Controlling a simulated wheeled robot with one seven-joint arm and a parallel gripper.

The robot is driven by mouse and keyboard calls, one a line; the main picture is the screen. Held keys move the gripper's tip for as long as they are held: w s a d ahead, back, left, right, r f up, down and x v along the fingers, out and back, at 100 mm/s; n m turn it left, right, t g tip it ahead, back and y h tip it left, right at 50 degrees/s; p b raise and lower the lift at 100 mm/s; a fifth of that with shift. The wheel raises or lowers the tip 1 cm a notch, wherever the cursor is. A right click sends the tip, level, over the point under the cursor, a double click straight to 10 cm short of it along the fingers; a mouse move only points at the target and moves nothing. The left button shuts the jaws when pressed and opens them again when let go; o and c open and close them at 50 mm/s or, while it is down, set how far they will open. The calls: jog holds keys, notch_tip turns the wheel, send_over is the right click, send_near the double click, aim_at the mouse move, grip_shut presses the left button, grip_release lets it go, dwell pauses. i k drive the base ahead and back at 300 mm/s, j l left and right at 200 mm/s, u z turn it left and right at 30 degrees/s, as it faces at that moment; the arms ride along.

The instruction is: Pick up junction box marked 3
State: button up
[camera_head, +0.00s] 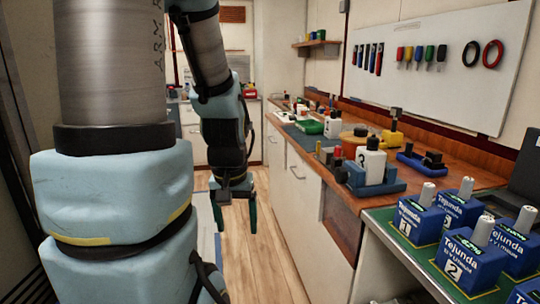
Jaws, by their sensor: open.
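Several blue junction boxes with white knobs on top and "Tejunda" lettering stand on a green-topped surface at the lower right. The front-left box (418,226) is marked 1 and the box in front of it (472,268) is marked 2. The box behind and right of the 1 box (461,212) bears a partly hidden mark that looks like 3. Another box (514,248) stands behind the 2 box, its number unclear. My gripper (236,208) is open and empty, fingers pointing down over the floor, left of the counter and well apart from the boxes.
A wooden counter (449,176) runs along the right wall, holding a white bottle (371,166) in a blue holder and other small items. Tools hang on a white board (440,60) above. A dark case stands at the right edge. Wooden floor (272,262) is clear in the middle.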

aim_at(372, 160)
jog(key=i+z, duration=0.9)
jog(key=k+j, duration=0.05)
jog(key=k, duration=0.05)
